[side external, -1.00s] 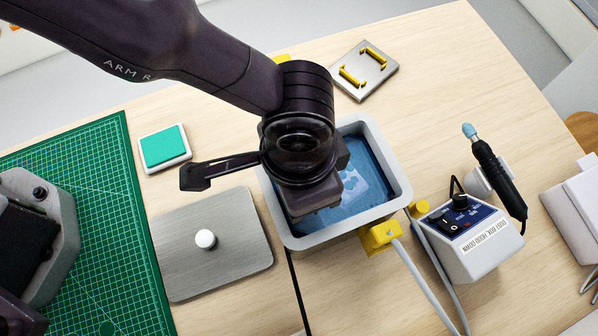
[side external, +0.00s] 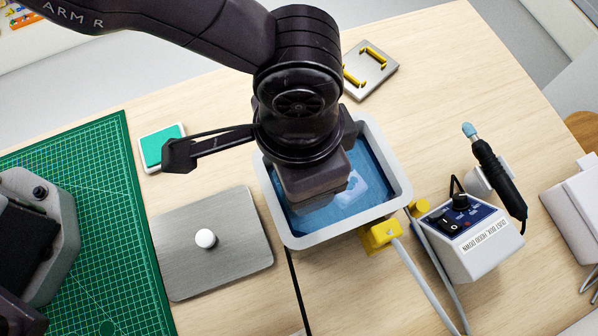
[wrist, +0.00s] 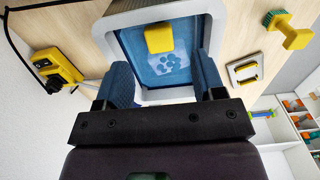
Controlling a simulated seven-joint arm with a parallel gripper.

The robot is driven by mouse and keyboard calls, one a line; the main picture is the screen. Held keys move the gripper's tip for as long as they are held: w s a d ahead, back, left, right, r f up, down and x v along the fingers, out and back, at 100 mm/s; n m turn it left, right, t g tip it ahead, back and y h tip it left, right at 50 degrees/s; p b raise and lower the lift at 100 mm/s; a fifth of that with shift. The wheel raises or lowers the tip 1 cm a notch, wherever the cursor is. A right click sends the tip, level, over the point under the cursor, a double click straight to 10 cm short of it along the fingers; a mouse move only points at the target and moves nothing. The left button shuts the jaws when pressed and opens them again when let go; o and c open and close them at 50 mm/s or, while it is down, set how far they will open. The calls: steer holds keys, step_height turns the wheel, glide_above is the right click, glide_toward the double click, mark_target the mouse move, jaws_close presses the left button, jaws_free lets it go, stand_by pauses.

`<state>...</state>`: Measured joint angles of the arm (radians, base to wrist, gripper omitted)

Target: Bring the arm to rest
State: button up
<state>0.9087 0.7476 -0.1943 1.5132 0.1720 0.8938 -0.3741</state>
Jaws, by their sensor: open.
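My gripper (side external: 316,180) is over the grey-rimmed box (side external: 322,240) with the blue inside. Its fingers are hidden under the wrist body in the side view. In the wrist view my gripper (wrist: 165,76) is open, with two blue fingers wide apart and nothing held between them. The box's grey rim (wrist: 104,22) shows beyond the fingers, with a pale patch of rounded marks on its blue floor. A yellow block (wrist: 159,38) appears within the box's outline; I cannot tell what it rests on.
A metal plate with a white knob (side external: 205,238) lies left of the box, and a green pad (side external: 162,148) behind it. A control unit (side external: 470,240) with a pen tool (side external: 500,185) stands right. A yellow brush (wrist: 290,31) shows in the wrist view.

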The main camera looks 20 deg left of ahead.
step_height(320, 180, up, 8)
steer(key=shift+r, duration=0.2)
steer(key=w+a+r+n+t, duration=0.1)
steer(key=a+r, duration=0.2)
steer(key=a, duration=0.8)
steer(key=w+a+r+n, duration=0.1)
steer(key=a+r, duration=0.2)
steer(key=a, duration=0.8)
steer(key=s+a+r+n+t, duration=0.2)
steer(key=s+a+n, duration=0.1)
steer(key=a, duration=0.6)
steer(key=s+a+r+n+t, duration=0.2)
steer(key=s+a+r+n, duration=0.1)
steer(key=a, duration=0.6)
steer(key=shift+s+a+n+t, duration=0.15)
steer(key=shift+a+n+t, duration=0.15)
steer(key=shift+a+n, duration=0.15)
